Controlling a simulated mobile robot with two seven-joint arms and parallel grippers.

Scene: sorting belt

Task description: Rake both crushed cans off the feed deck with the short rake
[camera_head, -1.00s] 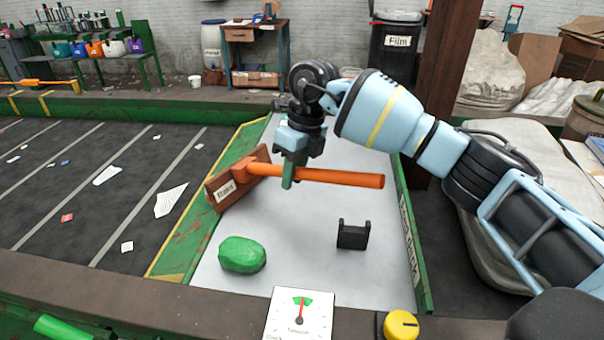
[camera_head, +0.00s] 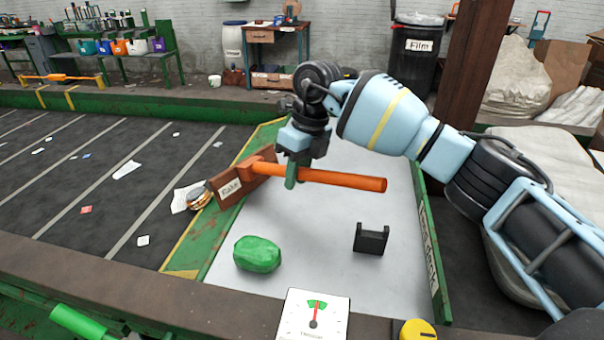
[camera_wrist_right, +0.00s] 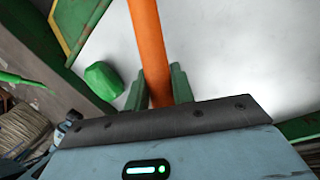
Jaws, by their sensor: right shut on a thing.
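My right gripper (camera_head: 291,172) is shut on the orange handle of the short rake (camera_head: 335,179), above the pale feed deck (camera_head: 315,235). The wrist view shows the handle (camera_wrist_right: 148,45) between its green fingers (camera_wrist_right: 155,90). The brown rake head, labelled "Rake", is at the deck's left side. A crumpled orange-brown thing, seemingly a crushed can (camera_head: 199,198), is just left of the head, at the deck's green edge; the head partly hides it. A green crumpled lump (camera_head: 257,254) lies on the near deck; I cannot tell whether it is a can. My left gripper is out of view.
A black bracket (camera_head: 371,239) stands on the deck's right part. A dark belt (camera_head: 90,185) with paper scraps lies left. A dial (camera_head: 314,318) and a yellow knob (camera_head: 417,330) are at the front rail. The middle of the deck is clear.

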